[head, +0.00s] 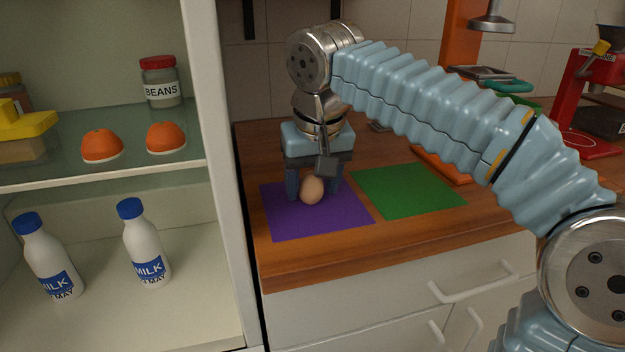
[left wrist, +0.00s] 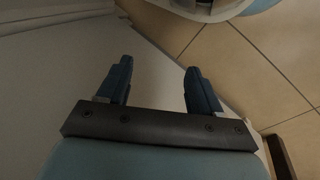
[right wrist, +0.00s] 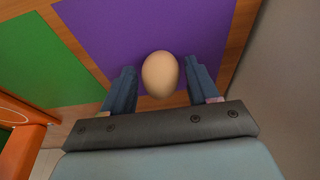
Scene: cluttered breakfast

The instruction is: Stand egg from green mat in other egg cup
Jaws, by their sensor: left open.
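A light brown egg (head: 312,190) is over the purple mat (head: 345,222). It stands upright between the fingers of my right gripper (head: 313,186). The right wrist view also shows the egg (right wrist: 161,74) between the spread fingers (right wrist: 162,85), with a narrow gap on each side. No egg cup can be made out; what is under the egg is hidden. The green mat (head: 408,191), right of the purple mat, is bare where it shows.
A cabinet at left holds milk bottles (head: 147,243), orange halves (head: 102,146) and a beans jar (head: 160,82); its side wall (head: 228,170) stands close left of the purple mat. An orange stand (head: 442,166) is behind the green mat. A red machine (head: 580,105) stands at right.

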